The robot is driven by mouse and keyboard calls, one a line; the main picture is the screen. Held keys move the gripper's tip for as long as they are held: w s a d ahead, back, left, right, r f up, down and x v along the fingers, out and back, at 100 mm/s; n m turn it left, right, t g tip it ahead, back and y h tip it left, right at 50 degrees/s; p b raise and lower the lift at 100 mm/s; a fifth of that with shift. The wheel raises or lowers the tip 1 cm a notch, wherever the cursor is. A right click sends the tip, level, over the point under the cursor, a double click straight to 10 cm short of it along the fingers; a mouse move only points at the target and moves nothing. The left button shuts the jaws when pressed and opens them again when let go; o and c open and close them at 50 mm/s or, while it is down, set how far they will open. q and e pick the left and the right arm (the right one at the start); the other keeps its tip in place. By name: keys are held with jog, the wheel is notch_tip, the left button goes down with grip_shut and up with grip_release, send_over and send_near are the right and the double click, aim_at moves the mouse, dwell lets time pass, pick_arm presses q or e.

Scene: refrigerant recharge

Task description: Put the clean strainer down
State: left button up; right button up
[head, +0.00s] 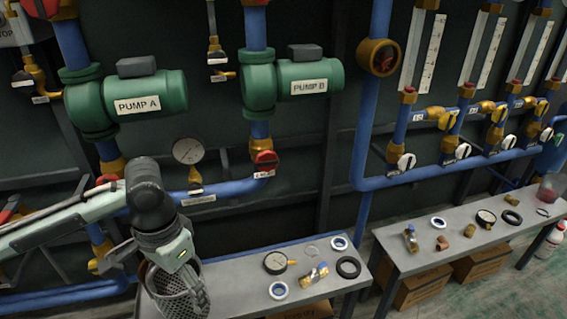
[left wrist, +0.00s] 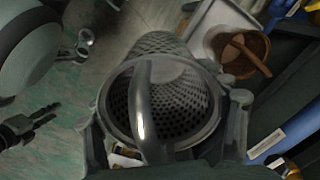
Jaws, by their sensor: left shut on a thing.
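The strainer (head: 182,299) is a dark grey perforated metal basket at the lower left of the head view. My left gripper (head: 176,262) is shut on it and holds it in front of the left end of the near bench. In the left wrist view the strainer (left wrist: 172,98) lies between my fingers, its round rim and curved handle facing the camera. Its mesh looks bare. The gripper partly covers its top in the head view. A dark pronged shape at the left edge of the left wrist view may be my right gripper (left wrist: 32,124); its state is unclear.
A second bench (head: 409,264) stands to the right with more parts. Blue pipes and pump A (head: 137,104) stand behind my arm. A brown bowl (left wrist: 240,50) shows in the left wrist view.

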pick_arm(q)
jog(key=w+r+n, duration=0.6)
jog(key=shift+w+r, duration=0.2)
jog(key=shift+w, duration=0.05)
pick_arm(e)
jog(key=shift+w+a+f, duration=0.15)
jog(key=shift+w+f, duration=0.1)
jog(key=shift+f, duration=0.1)
pick_arm(q)
jog(key=shift+d, duration=0.1)
jog(key=shift+f, duration=0.1)
pick_arm(e)
jog(key=shift+s+f, duration=0.1)
jog(key=shift+s, duration=0.35)
